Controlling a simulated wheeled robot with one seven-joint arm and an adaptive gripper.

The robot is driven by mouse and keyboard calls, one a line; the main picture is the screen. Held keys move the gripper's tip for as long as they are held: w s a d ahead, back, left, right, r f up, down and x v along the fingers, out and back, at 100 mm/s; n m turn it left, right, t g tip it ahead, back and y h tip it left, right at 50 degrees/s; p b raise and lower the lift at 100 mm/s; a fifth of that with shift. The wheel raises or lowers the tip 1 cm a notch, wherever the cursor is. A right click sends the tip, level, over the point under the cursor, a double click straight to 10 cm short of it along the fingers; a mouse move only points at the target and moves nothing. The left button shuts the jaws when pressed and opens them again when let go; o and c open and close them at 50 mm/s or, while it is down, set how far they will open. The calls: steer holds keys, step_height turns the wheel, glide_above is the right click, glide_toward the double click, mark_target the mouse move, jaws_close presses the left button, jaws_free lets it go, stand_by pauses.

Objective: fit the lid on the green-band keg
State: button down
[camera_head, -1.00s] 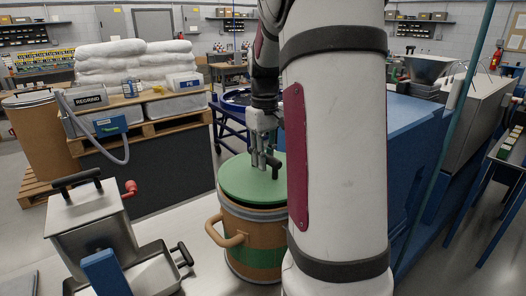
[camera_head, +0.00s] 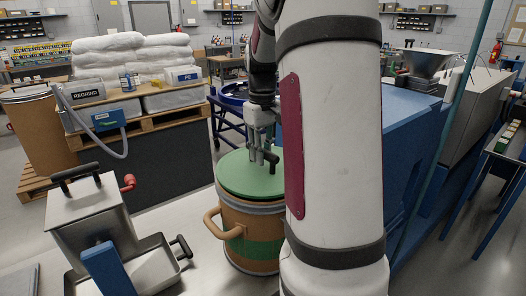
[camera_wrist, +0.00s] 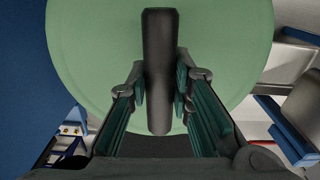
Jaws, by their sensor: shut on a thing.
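The lid (camera_head: 238,178) is a pale green disc with a dark bar handle (camera_wrist: 160,60). It lies over the mouth of the green-band keg (camera_head: 234,215), a brown drum with a grey metal rim, a tan side handle and a green band. The lid looks near level and close to the rim; I cannot tell whether it is fully seated. My gripper (camera_head: 262,156) is shut on the handle from above. In the wrist view its fingers (camera_wrist: 160,92) flank the bar. My arm hides the keg's right side.
A steel hopper box (camera_head: 88,215) with a tray (camera_head: 155,268) stands left of the keg. Behind are a pallet (camera_head: 165,95) with white bags and a regrind box, and a brown drum (camera_head: 38,130). A blue machine (camera_head: 415,150) stands on the right.

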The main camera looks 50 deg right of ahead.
steer(key=shift+f+p, duration=0.4)
steer(key=shift+f, duration=0.2)
stand_by(1.3)
steer(key=c, duration=1.4)
jaws_free()
steer(key=shift+o, duration=0.2)
steer(key=o, duration=0.5)
steer(key=shift+r+p, duration=1.15)
steer(key=shift+r, duration=2.3)
